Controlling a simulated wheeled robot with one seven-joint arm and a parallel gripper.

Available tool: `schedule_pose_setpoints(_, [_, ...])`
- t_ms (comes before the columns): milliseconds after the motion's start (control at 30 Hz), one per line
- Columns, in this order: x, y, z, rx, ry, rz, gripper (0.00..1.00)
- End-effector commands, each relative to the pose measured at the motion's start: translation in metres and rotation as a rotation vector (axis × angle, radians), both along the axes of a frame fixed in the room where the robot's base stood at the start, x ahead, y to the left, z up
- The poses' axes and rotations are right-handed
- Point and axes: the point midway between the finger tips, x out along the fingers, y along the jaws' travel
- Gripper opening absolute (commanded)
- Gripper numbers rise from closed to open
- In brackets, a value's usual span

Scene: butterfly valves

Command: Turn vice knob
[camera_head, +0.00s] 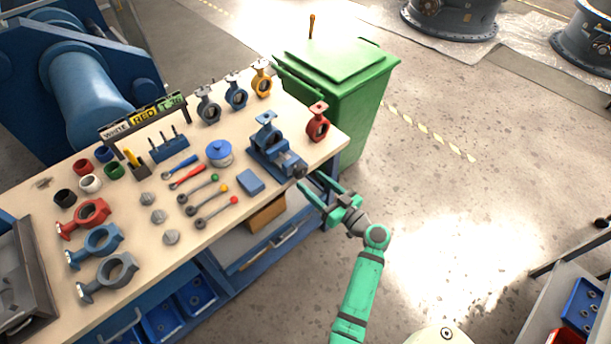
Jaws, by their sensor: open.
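A blue vice (277,153) stands at the right front edge of the workbench (222,112). Its dark knob (300,171) faces the front right, out over the bench edge. A blue butterfly valve (268,131) is upright at the vice, seemingly between its jaws. My green gripper (318,192) is open in front of the knob, its two fingers pointing left toward the bench. A small gap seems to show between the fingers and the knob. Nothing shows between the fingers.
A blue block (250,182), levers with coloured ball ends (215,205) and a blue-lidded pot (219,153) lie left of the vice. A red valve (318,122) stands behind it. A green bin (340,85) is beyond the bench. The floor at right is open.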

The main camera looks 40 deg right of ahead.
Motion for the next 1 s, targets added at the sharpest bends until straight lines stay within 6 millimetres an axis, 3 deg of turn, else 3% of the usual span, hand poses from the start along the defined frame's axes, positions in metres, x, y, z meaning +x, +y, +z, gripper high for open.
schedule_pose_setpoints(100, [0.020,0.002,0.001,-0.001,0.001,0.002,0.59])
schedule_pose_setpoints(300, [0.039,0.003,0.000,-0.001,0.000,-0.001,0.59])
schedule_pose_setpoints(667, [0.043,0.004,0.000,0.000,0.001,-0.001,0.59])
schedule_pose_setpoints(867, [0.043,0.003,0.000,0.000,0.001,-0.001,0.17])
schedule_pose_setpoints(1000, [0.043,0.003,0.000,0.002,0.001,-0.001,0.17])
